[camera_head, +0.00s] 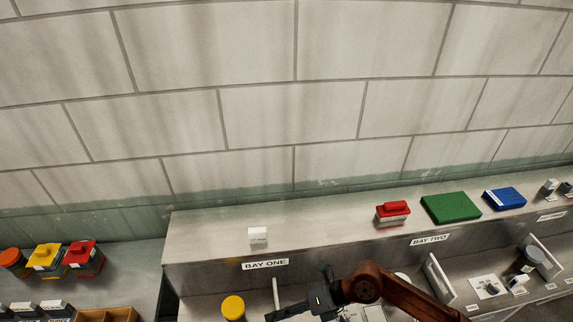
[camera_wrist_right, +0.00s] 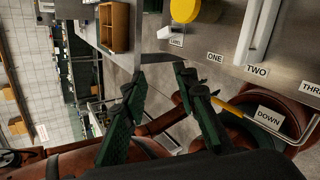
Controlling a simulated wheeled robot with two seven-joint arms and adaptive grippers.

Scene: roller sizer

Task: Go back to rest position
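My right gripper (camera_head: 283,312) is at the bottom middle of the head view, in front of the BAY ONE part of the grey bench, with its brown arm coming in from the right. In the right wrist view, the two dark green fingers of that gripper (camera_wrist_right: 160,80) stand apart with nothing between them. My left gripper does not show in either view.
A yellow round-topped item (camera_head: 233,307) stands left of the right gripper. A red-lidded box (camera_head: 392,213), a green block (camera_head: 451,207) and a blue block (camera_head: 504,198) sit on the shelf. Coloured containers (camera_head: 46,257) stand at left. A white divider (camera_head: 440,279) is right of the arm.

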